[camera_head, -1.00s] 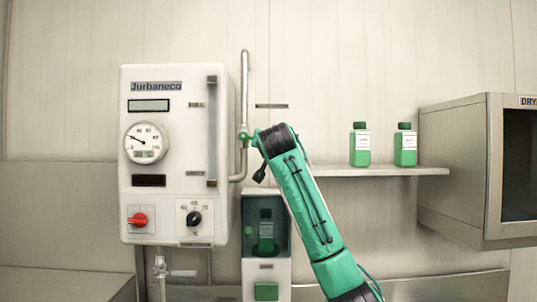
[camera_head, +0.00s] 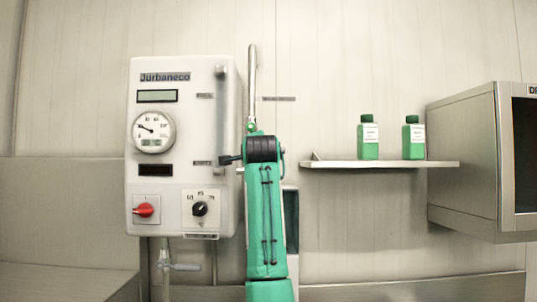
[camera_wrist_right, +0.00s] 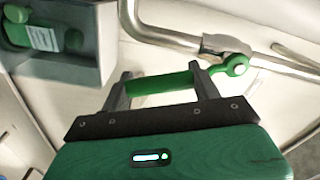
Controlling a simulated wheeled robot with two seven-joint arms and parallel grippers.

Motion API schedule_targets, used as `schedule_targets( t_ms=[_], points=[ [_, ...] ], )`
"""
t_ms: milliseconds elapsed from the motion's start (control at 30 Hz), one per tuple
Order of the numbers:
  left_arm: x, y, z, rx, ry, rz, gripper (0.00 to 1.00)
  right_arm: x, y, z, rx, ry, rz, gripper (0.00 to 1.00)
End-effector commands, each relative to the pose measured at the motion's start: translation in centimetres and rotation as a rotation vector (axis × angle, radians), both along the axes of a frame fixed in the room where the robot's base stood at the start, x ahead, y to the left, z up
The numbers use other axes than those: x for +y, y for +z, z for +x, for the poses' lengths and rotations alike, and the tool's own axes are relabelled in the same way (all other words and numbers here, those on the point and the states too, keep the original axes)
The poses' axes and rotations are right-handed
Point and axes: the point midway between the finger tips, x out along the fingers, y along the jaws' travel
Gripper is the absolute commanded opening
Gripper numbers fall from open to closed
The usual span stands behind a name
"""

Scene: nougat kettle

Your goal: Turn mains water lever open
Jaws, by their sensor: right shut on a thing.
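The mains water lever (camera_wrist_right: 160,85) is a green handle in the right wrist view. Its round green end (camera_wrist_right: 236,66) joins the metal valve body (camera_wrist_right: 225,45) on a pipe. My right gripper (camera_wrist_right: 162,84) has its two dark fingers closed around the handle. The metal pipe (camera_head: 252,85) runs up the wall there. My left gripper is in neither current view.
The white Jurbaneco panel (camera_head: 185,120) with gauge and red switch (camera_head: 146,209) is close left of my right arm. A shelf (camera_head: 380,164) with two green bottles (camera_head: 368,137) and a metal cabinet (camera_head: 470,160) are to the right. A grey bin (camera_wrist_right: 75,55) shows in the wrist view.

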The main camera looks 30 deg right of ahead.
Motion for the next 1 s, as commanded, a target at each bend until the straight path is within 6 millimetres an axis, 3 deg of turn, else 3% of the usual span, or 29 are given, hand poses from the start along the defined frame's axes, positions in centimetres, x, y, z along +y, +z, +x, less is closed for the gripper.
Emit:
schedule_targets(
  t_ms=[500,1000],
  points=[
    [0.0,1.1,0.1,-0.001,0.0,0.0,0.36,2.4,-0.8,1.5,-0.172,-0.001,0.291,0.22],
    [0.0,1.3,0.1,-0.001,0.0,0.001,0.36,2.8,-1.0,1.8,-0.205,-0.002,0.346,0.22]
  ],
)
